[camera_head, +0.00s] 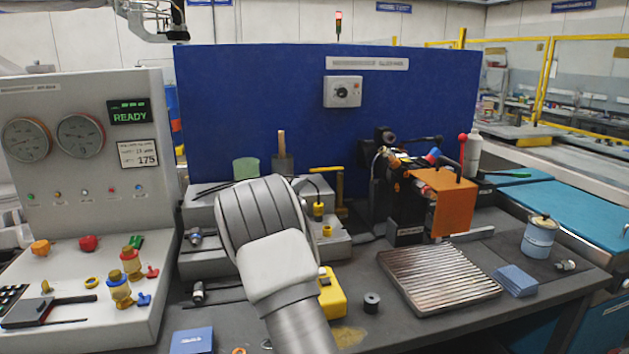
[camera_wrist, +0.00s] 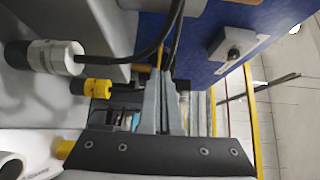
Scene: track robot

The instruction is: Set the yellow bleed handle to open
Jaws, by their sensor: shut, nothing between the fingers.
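A yellow T-shaped handle (camera_head: 326,169) on a yellow upright stem stands in front of the blue panel in the head view, just right of my arm. It looks like the bleed handle, but I see no label on it. Its crossbar lies about level, and its lower end is partly hidden. My gripper (camera_wrist: 172,105) shows in the wrist view with its two grey fingers together and nothing between them. In the head view my own wrist hides the fingers. Yellow bars show beyond the fingers in the wrist view; I cannot tell whether one is the handle.
Yellow-and-black connectors (camera_head: 318,211) with a black cable sit beside my wrist. An orange block (camera_head: 441,202) on a black machine and a ribbed metal plate (camera_head: 437,280) stand to the right. A control console (camera_head: 85,180) fills the left. A yellow box (camera_head: 331,293) lies below my wrist.

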